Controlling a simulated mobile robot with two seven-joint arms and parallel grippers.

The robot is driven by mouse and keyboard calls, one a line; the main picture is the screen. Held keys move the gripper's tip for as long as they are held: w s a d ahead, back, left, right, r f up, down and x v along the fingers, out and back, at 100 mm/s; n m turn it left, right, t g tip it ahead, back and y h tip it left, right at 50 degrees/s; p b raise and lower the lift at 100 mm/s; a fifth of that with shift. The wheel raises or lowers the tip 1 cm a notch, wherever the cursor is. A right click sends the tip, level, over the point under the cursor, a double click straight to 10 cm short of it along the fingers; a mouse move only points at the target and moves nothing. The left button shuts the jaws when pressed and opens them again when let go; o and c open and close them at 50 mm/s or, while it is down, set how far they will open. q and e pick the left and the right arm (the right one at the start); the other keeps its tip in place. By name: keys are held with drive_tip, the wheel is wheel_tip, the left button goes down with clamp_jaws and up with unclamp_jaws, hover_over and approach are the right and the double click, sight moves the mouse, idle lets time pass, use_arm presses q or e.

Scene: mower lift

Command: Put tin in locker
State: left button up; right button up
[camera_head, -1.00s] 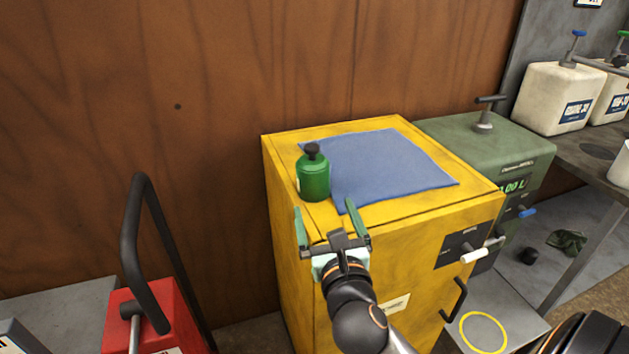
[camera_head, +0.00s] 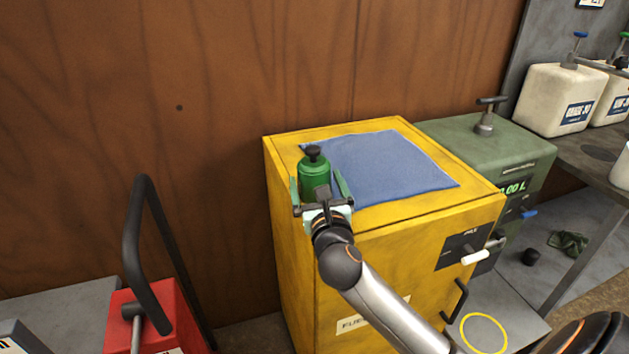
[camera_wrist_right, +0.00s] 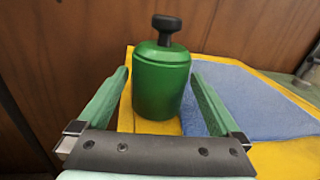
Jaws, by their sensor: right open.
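The green tin (camera_head: 313,171) with a black knob on top stands upright on the yellow locker (camera_head: 285,210), at its left front corner beside a blue cloth. My right gripper (camera_head: 318,183) is open, with one finger on each side of the tin. In the right wrist view the tin (camera_wrist_right: 161,80) stands between the open fingers (camera_wrist_right: 160,92), with a gap visible on both sides. The locker's front has a white-tipped lever (camera_head: 477,257) and a black handle (camera_head: 456,300), and its door looks shut. My left gripper is not in view.
The blue cloth (camera_head: 395,165) covers most of the locker top. A green dispenser (camera_head: 490,145) stands right of the locker. White jugs (camera_head: 560,98) are on the bench at the right. A red machine with a black handle (camera_head: 140,230) stands at the left. A wooden wall is behind.

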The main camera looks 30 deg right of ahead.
drive_tip(key=shift+c, duration=0.2)
drive_tip(key=c, duration=1.5)
drive_tip(key=shift+r, duration=0.1)
clamp_jaws()
drive_tip(key=shift+r, duration=0.15)
